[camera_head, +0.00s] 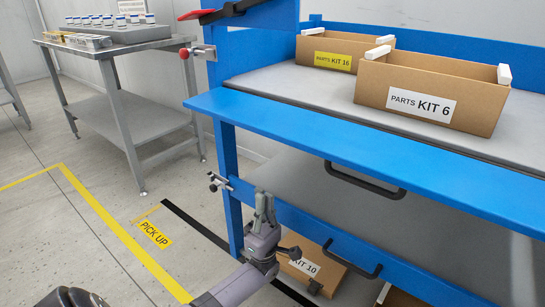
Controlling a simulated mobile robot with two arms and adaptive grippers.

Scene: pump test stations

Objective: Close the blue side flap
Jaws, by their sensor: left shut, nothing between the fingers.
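A long blue flap (400,155) sticks out in front of the upper grey shelf of the blue station, with a black handle (364,181) just below its front edge. A lower blue front bar (300,225) has a second black handle (353,265). I cannot tell for sure which panel is the side flap. My left gripper (264,196) is shut and empty. Its fingers point up, below the upper flap's left part and in front of the lower bar, near the blue post. I cannot tell whether they touch the bar. My right gripper is not in view.
Cardboard boxes KIT 16 (337,61) and KIT 6 (430,90) stand on the upper shelf. Box KIT 10 (311,270) is low behind my gripper. Latches (199,52) stick out left of the post. A grey table (100,52) stands back left. Floor between is clear.

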